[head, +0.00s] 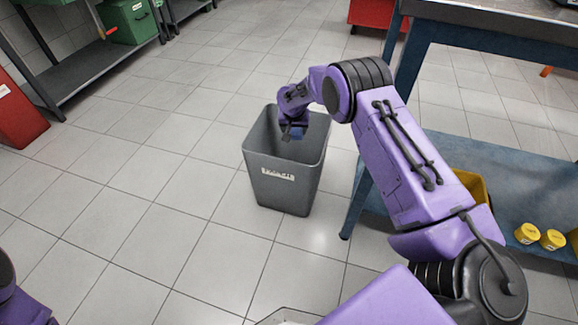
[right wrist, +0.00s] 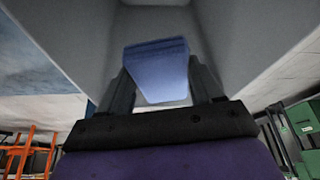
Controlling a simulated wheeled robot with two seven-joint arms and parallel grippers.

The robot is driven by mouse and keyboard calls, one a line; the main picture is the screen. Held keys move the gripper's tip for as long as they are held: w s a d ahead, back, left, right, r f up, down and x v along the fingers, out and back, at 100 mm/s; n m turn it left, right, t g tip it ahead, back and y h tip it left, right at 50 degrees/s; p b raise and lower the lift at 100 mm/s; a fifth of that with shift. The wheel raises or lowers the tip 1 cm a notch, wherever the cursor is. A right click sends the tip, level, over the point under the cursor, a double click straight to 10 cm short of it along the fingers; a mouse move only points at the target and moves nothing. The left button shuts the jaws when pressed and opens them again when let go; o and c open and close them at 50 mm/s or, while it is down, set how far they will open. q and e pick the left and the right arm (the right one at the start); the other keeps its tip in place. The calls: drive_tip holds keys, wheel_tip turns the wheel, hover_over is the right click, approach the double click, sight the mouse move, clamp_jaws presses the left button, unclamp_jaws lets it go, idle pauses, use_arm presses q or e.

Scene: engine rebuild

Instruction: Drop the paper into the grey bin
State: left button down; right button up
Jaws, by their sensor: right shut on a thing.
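The grey bin (head: 284,185) stands on the tiled floor near the middle of the head view, with a white label on its front. My right gripper (head: 293,131) is at the bin's open top, within the rim as seen from the head. In the right wrist view it is shut on the blue folded paper (right wrist: 158,75), held between the two dark fingers. Grey bin walls (right wrist: 230,35) surround the paper in that view. In the head view the paper is too small and dark to make out clearly. My left gripper is out of view.
A blue workbench (head: 480,185) with a lower shelf stands right of the bin; yellow containers (head: 527,233) sit on that shelf. A dark shelf unit (head: 95,70) with a green box (head: 127,20) is at upper left. The floor left of the bin is clear.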

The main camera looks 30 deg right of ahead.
drive_tip(key=o, duration=1.1)
drive_tip(key=shift+r, duration=0.15)
drive_tip(key=p+v, duration=0.4)
drive_tip(key=v, duration=0.6)
drive_tip(key=shift+s+a+r, duration=0.1)
